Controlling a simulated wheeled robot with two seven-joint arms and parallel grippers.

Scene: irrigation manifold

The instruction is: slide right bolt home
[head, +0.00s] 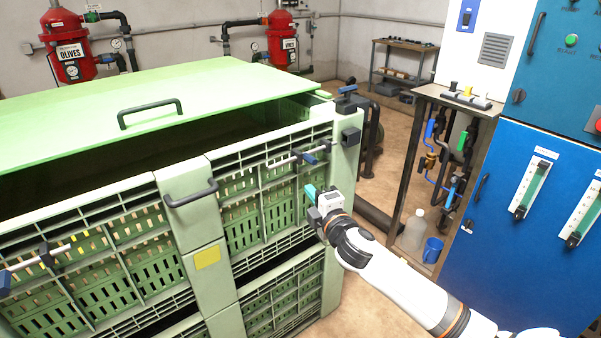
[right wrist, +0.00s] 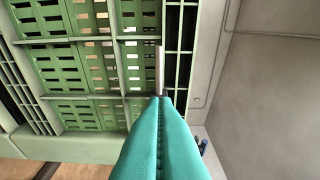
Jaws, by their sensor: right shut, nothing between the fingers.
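The right bolt (head: 284,161) is a thin metal rod with a blue knob (head: 309,158), lying in dark brackets on the upper front of the green crate (head: 185,180). A black block (head: 351,135) sits on the corner post to its right; the rod's right end appears to stop short of it. My right gripper (head: 311,193) has teal fingers, shut and empty, below the blue knob and apart from it. In the right wrist view, the shut fingertips (right wrist: 160,98) point toward a pale metal rod (right wrist: 158,70); contact cannot be told. My left gripper is out of view.
Another bolt (head: 62,250) is on the crate's left front. The green lid (head: 130,90) leaves a dark gap behind the front wall.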

